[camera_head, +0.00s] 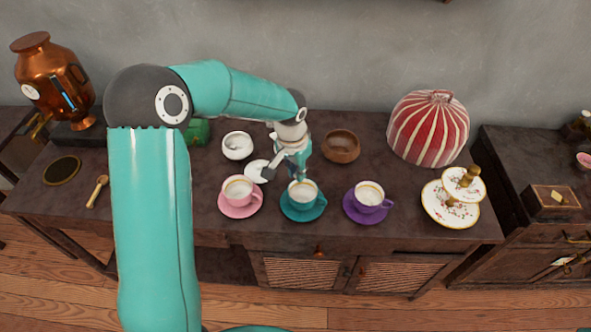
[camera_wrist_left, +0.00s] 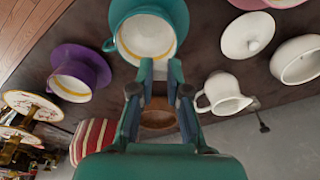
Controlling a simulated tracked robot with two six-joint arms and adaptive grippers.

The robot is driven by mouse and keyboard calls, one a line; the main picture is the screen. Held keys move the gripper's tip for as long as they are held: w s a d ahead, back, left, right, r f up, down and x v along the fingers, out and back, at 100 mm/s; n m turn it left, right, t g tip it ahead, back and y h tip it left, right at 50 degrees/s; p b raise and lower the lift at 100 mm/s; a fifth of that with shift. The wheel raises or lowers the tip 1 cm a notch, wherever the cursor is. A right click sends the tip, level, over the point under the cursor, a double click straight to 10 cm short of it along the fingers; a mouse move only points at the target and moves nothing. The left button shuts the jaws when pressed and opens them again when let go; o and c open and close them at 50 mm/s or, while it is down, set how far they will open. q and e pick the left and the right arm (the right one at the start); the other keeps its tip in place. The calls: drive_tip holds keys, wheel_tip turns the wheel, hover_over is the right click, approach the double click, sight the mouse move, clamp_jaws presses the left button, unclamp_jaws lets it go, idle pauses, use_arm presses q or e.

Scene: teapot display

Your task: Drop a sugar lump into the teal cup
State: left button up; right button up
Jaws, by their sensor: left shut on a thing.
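The teal cup (camera_head: 303,190) stands upright on its teal saucer (camera_head: 290,212), and its pale inside with a yellowish ring shows in the left wrist view (camera_wrist_left: 146,36). My left gripper (camera_head: 301,178) points down just above the cup's back part. In the left wrist view its fingertips (camera_wrist_left: 160,72) are close together at the cup's rim, shut on a small sugar lump that is hardly visible between them. The white sugar bowl (camera_head: 238,152) stands open to the left, with its white lid (camera_head: 257,171) lying beside it. My right gripper is not in view.
A pink cup (camera_head: 238,190) and a purple cup (camera_head: 368,195) flank the teal one. A white jug (camera_wrist_left: 222,94) and a wooden bowl (camera_head: 341,147) stand behind. A striped cosy (camera_head: 430,127) and a tiered plate stand (camera_head: 450,213) are right. A wooden spoon (camera_head: 97,192) lies left.

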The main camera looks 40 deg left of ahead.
use_arm(q)
drive_tip(key=shift+f+b, duration=1.25)
drive_tip(key=shift+f, duration=1)
drive_tip(key=o, duration=0.7)
drive_tip(key=shift+r, duration=0.2)
drive_tip(key=shift+r, duration=0.25)
drive_tip(key=r, duration=0.3)
drive_tip(key=s+r, duration=0.1)
drive_tip(key=r, duration=0.7)
drive_tip(key=shift+s, duration=0.2)
